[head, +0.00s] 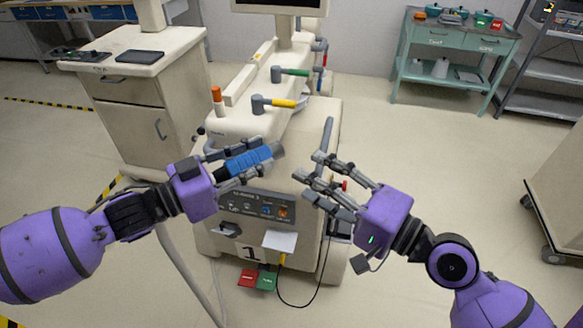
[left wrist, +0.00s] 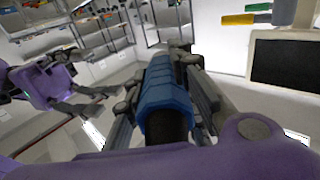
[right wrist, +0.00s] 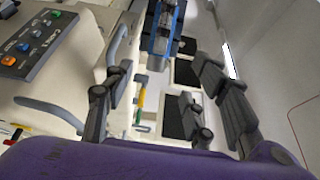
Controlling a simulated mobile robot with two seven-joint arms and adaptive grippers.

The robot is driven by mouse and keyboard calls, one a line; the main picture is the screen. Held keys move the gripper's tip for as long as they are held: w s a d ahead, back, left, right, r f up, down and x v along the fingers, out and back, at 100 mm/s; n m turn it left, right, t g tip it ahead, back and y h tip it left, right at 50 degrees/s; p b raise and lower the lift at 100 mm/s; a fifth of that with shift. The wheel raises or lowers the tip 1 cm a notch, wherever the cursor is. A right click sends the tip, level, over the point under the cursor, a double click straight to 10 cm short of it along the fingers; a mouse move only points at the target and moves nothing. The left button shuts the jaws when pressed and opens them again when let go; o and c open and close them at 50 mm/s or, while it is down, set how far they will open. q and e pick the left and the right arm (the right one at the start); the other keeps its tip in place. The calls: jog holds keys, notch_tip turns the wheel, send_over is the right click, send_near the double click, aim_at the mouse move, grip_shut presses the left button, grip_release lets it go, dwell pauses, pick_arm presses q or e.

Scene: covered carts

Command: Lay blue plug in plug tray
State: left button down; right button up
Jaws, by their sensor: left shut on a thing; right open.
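My left gripper (head: 249,159) is shut around the blue plug (head: 243,163) and holds it in the air before the machine. The plug is tilted, with its dark grey end toward the right. In the left wrist view the plug (left wrist: 167,88) lies between the fingers. My right gripper (head: 311,177) is open and empty, right of the plug and apart from it. In the right wrist view the plug (right wrist: 163,28) shows ahead, beyond the open fingers. I cannot tell for sure which thing is the plug tray.
The cream machine (head: 320,115) stands in front of me, with coloured handles on top and a button panel (head: 257,207). A cream cart (head: 130,92) with a dark flat item (head: 140,56) stands left. A green cart (head: 455,45) stands at the back right. Open floor lies right.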

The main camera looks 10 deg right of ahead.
jog(key=x, duration=1)
jog(key=shift+s+f, duration=0.1)
jog(key=c, duration=1.2)
pick_arm(q)
jog(key=c, duration=1.4)
grip_release()
pick_arm(e)
grip_shut()
